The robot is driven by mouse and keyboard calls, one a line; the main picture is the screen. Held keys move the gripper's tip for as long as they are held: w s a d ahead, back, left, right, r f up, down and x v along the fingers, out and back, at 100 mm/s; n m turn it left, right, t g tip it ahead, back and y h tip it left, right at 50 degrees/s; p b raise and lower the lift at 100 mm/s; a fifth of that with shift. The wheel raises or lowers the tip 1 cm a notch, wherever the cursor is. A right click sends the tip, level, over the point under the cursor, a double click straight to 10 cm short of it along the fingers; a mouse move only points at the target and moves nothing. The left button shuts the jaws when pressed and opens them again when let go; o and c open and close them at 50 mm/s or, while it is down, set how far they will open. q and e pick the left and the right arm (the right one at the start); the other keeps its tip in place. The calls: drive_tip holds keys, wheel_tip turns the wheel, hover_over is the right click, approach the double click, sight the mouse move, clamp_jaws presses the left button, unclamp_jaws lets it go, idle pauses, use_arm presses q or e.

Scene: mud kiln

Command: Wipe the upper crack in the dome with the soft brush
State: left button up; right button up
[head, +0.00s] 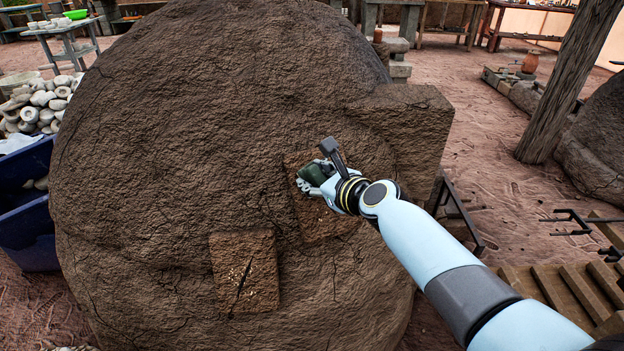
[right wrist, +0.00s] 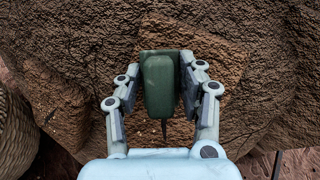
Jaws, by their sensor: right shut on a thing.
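The mud dome (head: 200,130) fills the middle of the head view. Its upper patch (head: 312,222) is a paler brown slab, partly covered by my right gripper (head: 312,177). The lower patch (head: 228,256) sits down-left with a dark slanted crack (head: 243,279). My right gripper is shut on a dark green block, seemingly the soft brush (right wrist: 158,80), in front of the upper patch. The brush's bristles are hidden, and I cannot tell whether it touches the surface. A dark narrow sliver (right wrist: 164,128) shows below it, perhaps part of the upper crack. My left gripper is out of view.
A square mud block (head: 408,130) juts from the dome right of the gripper. A blue bin (head: 28,225) and a heap of pale stones (head: 38,105) stand at left. A wooden post (head: 570,80) and a slatted wooden rack (head: 565,290) are at right.

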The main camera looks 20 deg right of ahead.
drive_tip(key=shift+w+d, duration=0.2)
drive_tip(key=shift+d, duration=1.45)
drive_tip(key=shift+w+d+b, duration=0.2)
drive_tip(key=shift+d+b, duration=0.15)
drive_tip(key=shift+d, duration=0.55)
drive_tip(key=shift+w+d+b, duration=0.15)
drive_tip(key=shift+d+b, duration=0.15)
drive_tip(key=shift+d, duration=0.55)
drive_tip(key=s+r+p, duration=0.1)
drive_tip(key=p, duration=0.1)
drive_tip(key=s+r+p, duration=0.1)
drive_tip(key=s+p, duration=0.1)
drive_tip(key=s+r+p, duration=0.1)
drive_tip(key=r+p, duration=0.1)
drive_tip(key=shift+s+d, duration=0.25)
drive_tip(key=shift+d, duration=0.05)
